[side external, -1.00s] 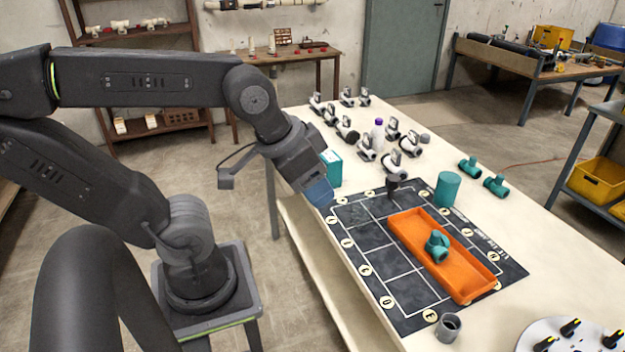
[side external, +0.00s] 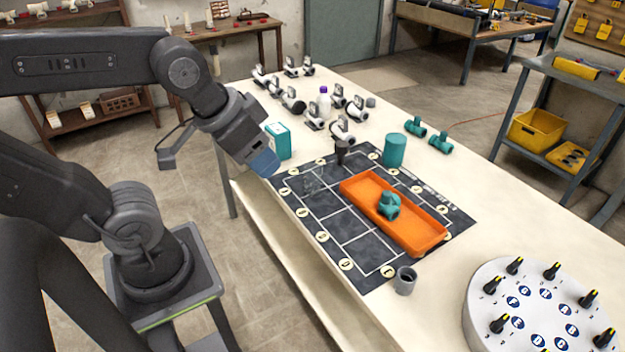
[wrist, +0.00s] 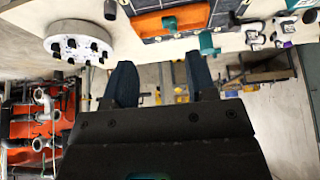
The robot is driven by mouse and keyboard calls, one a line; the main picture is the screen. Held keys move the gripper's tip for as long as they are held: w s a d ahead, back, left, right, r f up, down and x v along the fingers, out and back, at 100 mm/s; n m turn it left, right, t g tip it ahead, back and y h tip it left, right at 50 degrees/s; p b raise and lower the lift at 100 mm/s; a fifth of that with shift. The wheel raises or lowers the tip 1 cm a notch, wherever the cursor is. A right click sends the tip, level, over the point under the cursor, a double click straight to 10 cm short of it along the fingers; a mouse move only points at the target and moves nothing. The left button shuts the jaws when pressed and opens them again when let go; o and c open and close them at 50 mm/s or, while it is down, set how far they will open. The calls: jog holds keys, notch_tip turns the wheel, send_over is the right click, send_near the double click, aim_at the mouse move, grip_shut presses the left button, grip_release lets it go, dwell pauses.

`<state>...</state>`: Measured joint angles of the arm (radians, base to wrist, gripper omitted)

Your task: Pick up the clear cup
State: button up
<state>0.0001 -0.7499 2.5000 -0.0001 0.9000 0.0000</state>
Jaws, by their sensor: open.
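The clear cup (side external: 313,179) is a faint see-through shape standing on the dark gridded mat (side external: 345,230), toward its far left part. I cannot make it out in the wrist view. My gripper (side external: 264,163) is above the left edge of the table, left of the cup and apart from it. In the wrist view my gripper (wrist: 160,82) shows two dark blue fingers spread apart with nothing between them.
An orange tray (side external: 417,236) holding a teal fitting (side external: 389,205) lies right of the cup. A dark upright part (side external: 341,151), a teal cylinder (side external: 394,151) and a teal box (side external: 280,141) stand nearby. A grey cup (side external: 405,281) and white disc (side external: 490,330) are nearer.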

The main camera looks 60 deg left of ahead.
jog(key=shift+o, duration=0.2)
jog(key=o, duration=0.7)
jog(key=m+g+y, duration=0.2)
jog(key=m+y, duration=0.3)
jog(key=m, duration=2)
send_over(313, 172)
jog(key=s+d, duration=0.3)
jog(key=f, duration=2.1)
jog(key=shift+w+d+f, duration=0.15)
jog(key=shift+d+f, duration=0.05)
jog(key=shift+f, duration=0.15)
jog(key=shift+x, duration=2.65)
